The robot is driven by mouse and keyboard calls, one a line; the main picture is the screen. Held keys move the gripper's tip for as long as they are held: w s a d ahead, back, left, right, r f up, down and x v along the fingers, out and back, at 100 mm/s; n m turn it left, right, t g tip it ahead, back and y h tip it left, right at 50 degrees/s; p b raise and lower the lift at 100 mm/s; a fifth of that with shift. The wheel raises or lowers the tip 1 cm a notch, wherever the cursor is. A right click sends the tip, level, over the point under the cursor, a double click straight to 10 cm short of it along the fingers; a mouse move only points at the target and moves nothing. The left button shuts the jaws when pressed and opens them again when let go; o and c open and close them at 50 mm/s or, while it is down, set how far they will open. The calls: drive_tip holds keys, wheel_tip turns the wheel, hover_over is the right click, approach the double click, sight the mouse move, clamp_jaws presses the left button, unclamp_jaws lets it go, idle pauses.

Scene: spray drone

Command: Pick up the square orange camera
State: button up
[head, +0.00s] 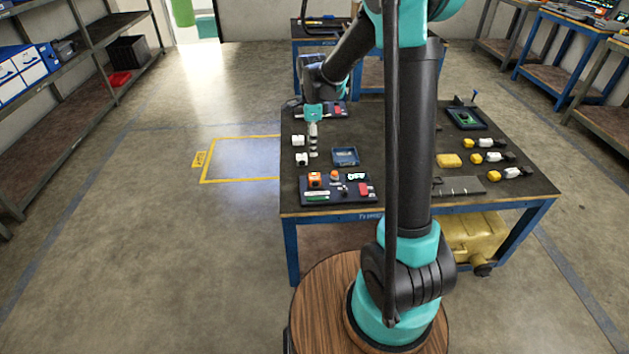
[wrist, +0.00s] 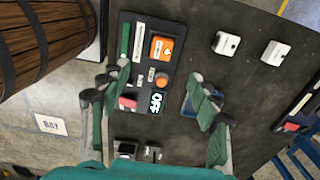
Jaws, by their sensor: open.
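The square orange camera (head: 316,180) sits at the left end of a dark tray (head: 340,199) near the table's front edge. In the wrist view the orange camera (wrist: 161,48) lies in the upper part of the tray, unobstructed. My gripper (head: 313,152) is above the table, behind the tray in the head view. In the wrist view my gripper (wrist: 160,76) has its two fingers spread wide, with nothing held between them. The camera shows beyond the fingertips, apart from them.
Two white blocks (head: 299,150) stand left of my gripper. A blue bin (head: 345,156) is behind the tray. Yellow and white parts (head: 449,160) lie on the table's right side.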

hover_over(315, 176)
drive_tip(key=f, duration=0.9)
drive_tip(key=shift+s+a+f, duration=0.25)
drive_tip(key=shift+a+f, duration=0.05)
drive_tip(key=shift+a, duration=0.1)
drive_tip(key=f, duration=0.4)
drive_tip(key=shift+w+d+f, duration=0.1)
drive_tip(key=shift+w+d, duration=0.15)
drive_tip(key=shift+d, duration=0.05)
drive_tip(key=shift+f, duration=0.6)
drive_tip(key=c, duration=1.3)
